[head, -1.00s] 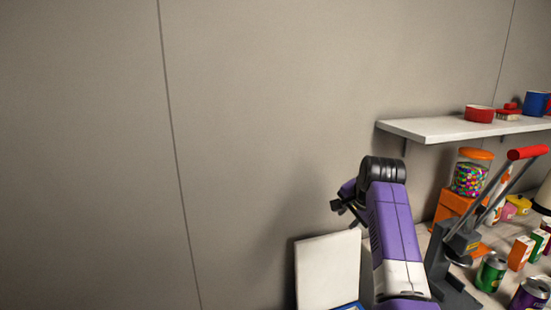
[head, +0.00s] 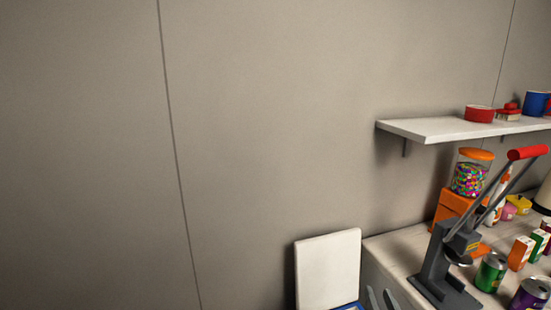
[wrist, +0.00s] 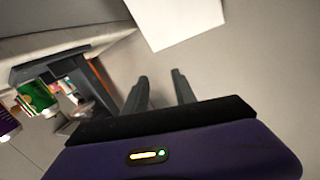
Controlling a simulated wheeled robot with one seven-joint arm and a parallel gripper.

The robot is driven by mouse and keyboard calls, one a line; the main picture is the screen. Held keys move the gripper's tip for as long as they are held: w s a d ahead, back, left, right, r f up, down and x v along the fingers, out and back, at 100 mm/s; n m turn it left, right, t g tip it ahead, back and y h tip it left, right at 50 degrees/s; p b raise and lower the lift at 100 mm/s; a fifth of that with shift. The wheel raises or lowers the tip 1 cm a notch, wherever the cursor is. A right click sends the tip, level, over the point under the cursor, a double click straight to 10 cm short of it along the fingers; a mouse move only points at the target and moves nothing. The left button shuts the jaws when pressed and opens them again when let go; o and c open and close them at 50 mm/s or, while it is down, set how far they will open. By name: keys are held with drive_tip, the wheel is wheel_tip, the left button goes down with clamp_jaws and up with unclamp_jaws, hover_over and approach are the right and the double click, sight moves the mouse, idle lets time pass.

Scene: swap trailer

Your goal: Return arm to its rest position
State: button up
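My gripper (wrist: 160,76) shows in the wrist view with its two dark fingers apart and nothing between them. In the head view, two grey fingertips (head: 380,294) rise at the bottom edge, just right of a white panel. The fingers appear clear of the counter and the panel, though the exact distance cannot be told.
A white panel (head: 328,268) stands against the wall. The counter (head: 400,250) at right holds a red-handled lever press (head: 447,260), a candy dispenser (head: 468,178), a green can (head: 490,272) and small boxes. A shelf (head: 450,128) hangs above. The wall area at left is clear.

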drive_tip(key=s+a+n+g+y, duration=0.1)
drive_tip(key=s+a+n+g, duration=0.1)
drive_tip(key=s, duration=4.3)
drive_tip(key=shift+s+a+f+n, duration=0.2)
drive_tip(key=shift+a+n, duration=0.4)
drive_tip(key=shift+a, duration=0.4)
